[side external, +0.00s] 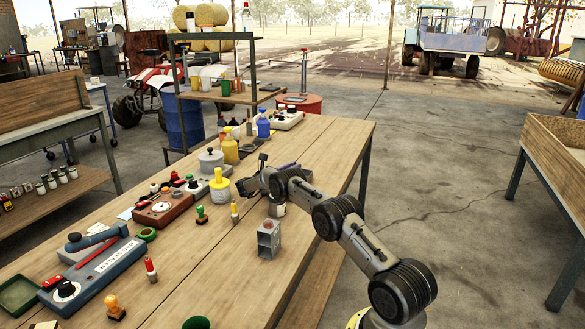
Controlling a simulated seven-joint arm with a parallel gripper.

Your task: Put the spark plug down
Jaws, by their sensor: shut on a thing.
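My gripper (243,188) is low over the middle of the wooden workbench (190,262), pointing left in the view. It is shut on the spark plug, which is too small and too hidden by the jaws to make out. A small orange-yellow upright piece (235,213) shows just below the gripper; I cannot tell whether the two touch. A grey metal block with openings (268,240) stands on the bench to the right of and nearer than the gripper.
A white pot with a yellow top (220,187) is close left of the gripper. A green-based stamp (202,214), a red-brown meter box (162,210) and a blue-grey device (92,276) stand further left. A jar (277,209) is under my wrist. Bare wood lies in front.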

